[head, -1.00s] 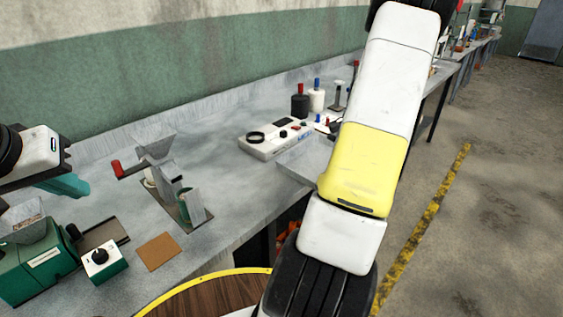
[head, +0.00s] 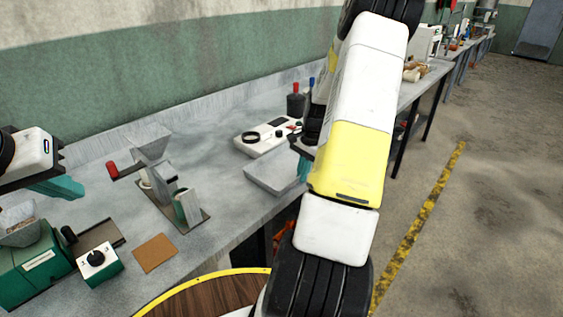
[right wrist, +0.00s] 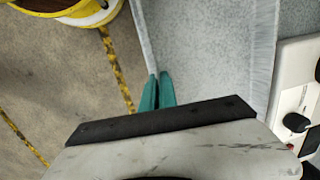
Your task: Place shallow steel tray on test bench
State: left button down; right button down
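The shallow steel tray (head: 270,172) is a pale grey, low-sided box at the front edge of the test bench (head: 225,215), just in front of a white instrument. My right gripper (head: 304,170) is at the tray's right side, partly hidden by my arm. In the right wrist view its teal fingertips (right wrist: 158,76) are close together on the rim of the tray (right wrist: 205,50). I cannot tell whether the tray touches the bench. My left gripper (head: 66,188) hangs above the bench at far left, apart from the tray; its finger gap is not visible.
The white instrument (head: 262,138) stands behind the tray, with dark and white bottles farther back. A yellow-rimmed round wooden top (head: 215,295) is in front.

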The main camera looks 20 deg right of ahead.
jog(key=c, duration=1.7)
grip_release()
jog(key=shift+f, duration=0.1)
notch_tip(320, 180, up, 12)
jog(key=d+f, duration=0.1)
jog(key=d, duration=0.1)
jog(key=s+a+r+n+t+h, duration=0.1)
jog(key=s+a+r+n, duration=0.2)
jog(key=a+r, duration=0.35)
jog(key=s+a+r+n+t, duration=0.1)
jog(key=s+a+r+n, duration=0.15)
jog(key=a+r, duration=0.4)
jog(key=s+a+r+n+t, duration=0.1)
jog(key=s+a+n, duration=0.1)
jog(key=s+a, duration=0.2)
jog(key=s+a+r+n+t+y, duration=0.1)
jog(key=s+a+n, duration=0.2)
jog(key=s+a, duration=0.1)
jog(key=s+a+r+n+t, duration=0.1)
jog(key=s+a+n, duration=0.2)
jog(key=s+a, duration=0.2)
jog(key=shift+a+r+n+y, duration=0.15)
jog(key=shift+r+n+y, duration=0.15)
jog(key=shift+r, duration=0.1)
